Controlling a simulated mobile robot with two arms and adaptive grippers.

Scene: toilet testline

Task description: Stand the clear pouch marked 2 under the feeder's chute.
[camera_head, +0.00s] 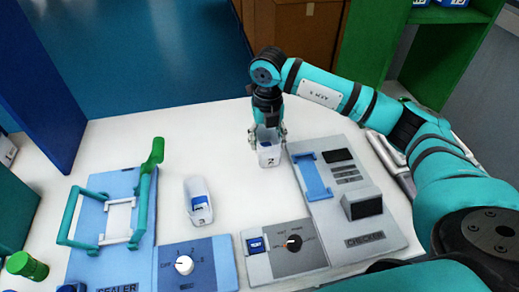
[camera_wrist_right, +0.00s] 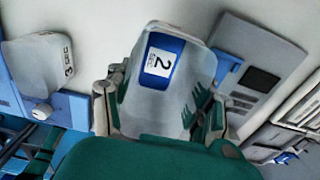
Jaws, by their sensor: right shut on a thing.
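The clear pouch marked 2 (camera_head: 268,156) is upright between the fingers of my right gripper (camera_head: 267,134), at the back middle of the white table. In the right wrist view the pouch (camera_wrist_right: 168,85) shows its blue and white label with a 2, and the fingers of my right gripper (camera_wrist_right: 160,105) close on its two sides. I cannot tell whether its bottom touches the table. I cannot make out the feeder's chute for certain in either view. My left gripper is not in view.
The blue sealer (camera_head: 112,225) with green handles is at the left. The grey checker (camera_head: 345,195) is just right of the held pouch. A dial panel (camera_head: 285,250) lies in front. White table is bare behind.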

